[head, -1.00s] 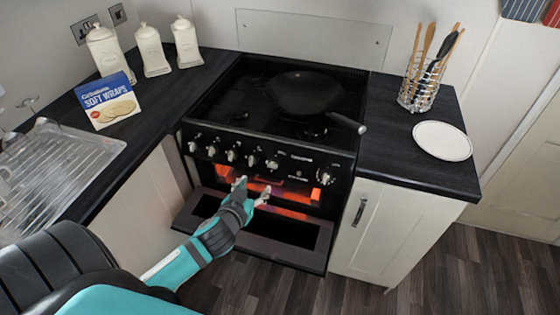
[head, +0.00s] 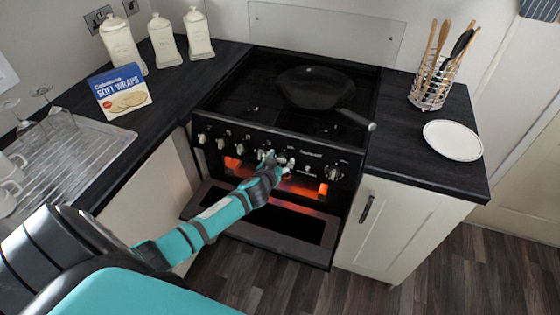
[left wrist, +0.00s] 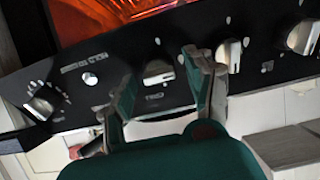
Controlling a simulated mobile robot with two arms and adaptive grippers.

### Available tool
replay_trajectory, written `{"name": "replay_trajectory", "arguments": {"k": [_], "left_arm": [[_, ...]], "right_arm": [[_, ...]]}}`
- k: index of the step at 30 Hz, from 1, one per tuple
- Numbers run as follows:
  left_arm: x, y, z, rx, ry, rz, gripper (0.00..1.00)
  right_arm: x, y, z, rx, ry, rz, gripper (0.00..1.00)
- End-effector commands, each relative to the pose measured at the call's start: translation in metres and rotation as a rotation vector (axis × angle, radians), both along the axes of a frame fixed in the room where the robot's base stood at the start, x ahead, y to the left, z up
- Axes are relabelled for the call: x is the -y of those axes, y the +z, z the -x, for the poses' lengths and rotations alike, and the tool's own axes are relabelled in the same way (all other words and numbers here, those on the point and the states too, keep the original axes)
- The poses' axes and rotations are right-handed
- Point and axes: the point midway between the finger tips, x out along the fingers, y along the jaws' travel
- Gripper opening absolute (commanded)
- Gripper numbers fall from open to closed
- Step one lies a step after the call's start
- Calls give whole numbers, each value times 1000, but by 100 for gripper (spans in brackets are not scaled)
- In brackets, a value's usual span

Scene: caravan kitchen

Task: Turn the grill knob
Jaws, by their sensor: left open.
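The black cooker front (head: 310,163) carries a row of silver knobs. In the left wrist view the panel appears upside down, and one knob (left wrist: 158,72) lies between the two open fingers, with gaps on both sides. Another knob (left wrist: 229,55) is just beyond the right-hand finger. A separate round knob (head: 333,173) sits further right. My right gripper is not in view.
Orange glow shows in the compartment (head: 322,189) below the knobs, with an open flap (head: 262,238) projecting beneath. A frying pan (head: 312,88) stands on the hob, its handle pointing front right. Counters flank the cooker, with a wraps box (head: 121,93) left and a white plate (head: 452,140) right.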

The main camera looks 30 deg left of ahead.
Motion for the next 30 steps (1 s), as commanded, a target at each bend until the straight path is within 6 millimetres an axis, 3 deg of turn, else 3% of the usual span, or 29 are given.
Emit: {"name": "replay_trajectory", "arguments": {"k": [6, 18, 30], "left_arm": [[0, 0, 0, 0, 0, 0, 52], [0, 0, 0, -1, 0, 0, 0], [0, 0, 0, -18, -33, -69, 0]], "right_arm": [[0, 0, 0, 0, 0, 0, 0], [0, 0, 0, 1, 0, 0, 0], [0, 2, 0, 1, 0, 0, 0]]}}
